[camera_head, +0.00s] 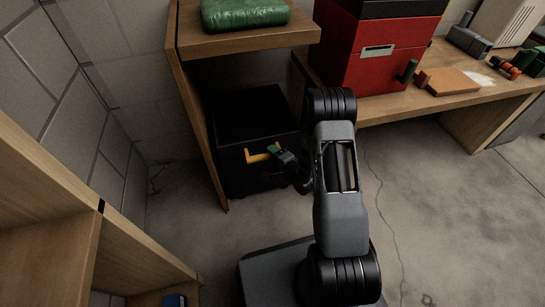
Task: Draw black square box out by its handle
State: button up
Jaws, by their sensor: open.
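The black square box (244,123) sits low in the wooden shelf unit at centre-left, under its top board. A yellow handle-like bar (260,156) shows at its front face. My gripper (277,153) is at the right end of this bar, close to the box front. Its jaws are open. The fingers are small and dark here, and I cannot tell whether they touch the bar or stand around it. My wrist hides the lower right part of the box front.
A green wrapped bundle (243,12) lies on the shelf's top board (255,40). A red box (385,55) stands on the workbench (405,103) at right. A wooden shelf (62,205) stands at left. Concrete floor (430,210) is clear at right.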

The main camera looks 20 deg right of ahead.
jog(key=shift+w+a, duration=0.1)
jog(key=shift+w, duration=0.15)
grip_shut()
dwell(0.5)
